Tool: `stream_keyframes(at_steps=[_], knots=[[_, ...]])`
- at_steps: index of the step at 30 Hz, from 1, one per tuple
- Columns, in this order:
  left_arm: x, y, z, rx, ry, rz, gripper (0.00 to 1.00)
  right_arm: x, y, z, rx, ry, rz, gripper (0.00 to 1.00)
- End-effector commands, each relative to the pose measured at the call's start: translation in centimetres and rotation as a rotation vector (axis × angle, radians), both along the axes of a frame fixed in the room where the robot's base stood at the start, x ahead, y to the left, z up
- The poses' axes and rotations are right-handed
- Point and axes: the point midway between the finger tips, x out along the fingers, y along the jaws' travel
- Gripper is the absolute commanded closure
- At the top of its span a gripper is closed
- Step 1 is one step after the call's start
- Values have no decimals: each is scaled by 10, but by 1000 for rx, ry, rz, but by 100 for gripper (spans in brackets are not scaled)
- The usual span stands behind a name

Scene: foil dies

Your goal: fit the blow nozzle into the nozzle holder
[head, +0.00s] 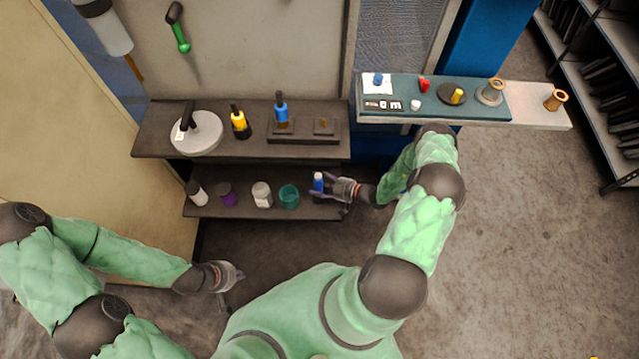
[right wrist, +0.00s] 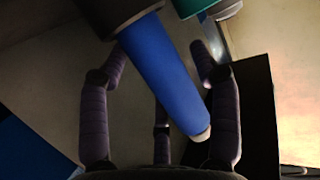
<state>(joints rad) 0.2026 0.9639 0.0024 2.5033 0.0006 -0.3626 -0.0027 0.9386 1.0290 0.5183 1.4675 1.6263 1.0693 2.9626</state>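My right gripper (head: 326,184) is at the right end of the lower shelf, with its fingers around a blue upright cylinder (head: 318,183). In the right wrist view the blue cylinder (right wrist: 165,75) has a dark end and a pale end. It lies between the spread fingers, with a gap to the left finger. I cannot tell whether this is the blow nozzle. A blue-handled tool (head: 281,110) stands in a dark block (head: 302,137) on the upper shelf; I cannot tell which item is the nozzle holder. My left gripper (head: 228,276) is low at the left, away from the shelves.
A teal cup (head: 289,196) stands just left of the blue cylinder, beside a white jar (head: 262,194), a purple item (head: 228,194) and a white bottle (head: 196,193). A yellow tool (head: 239,121) and white disc (head: 208,138) are above. A side table (head: 540,119) holds several small items.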

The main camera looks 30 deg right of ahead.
Motion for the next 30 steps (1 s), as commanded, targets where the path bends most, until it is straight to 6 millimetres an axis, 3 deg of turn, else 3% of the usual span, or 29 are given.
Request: stream_keyframes(at_steps=[13, 30], knots=[[0, 0, 6, 0, 0, 0, 100, -2, -2, 6, 0, 0, -2, 32], [0, 0, 36, 0, 0, 0, 100, -80, -60, 36, -1, 1, -3, 32]])
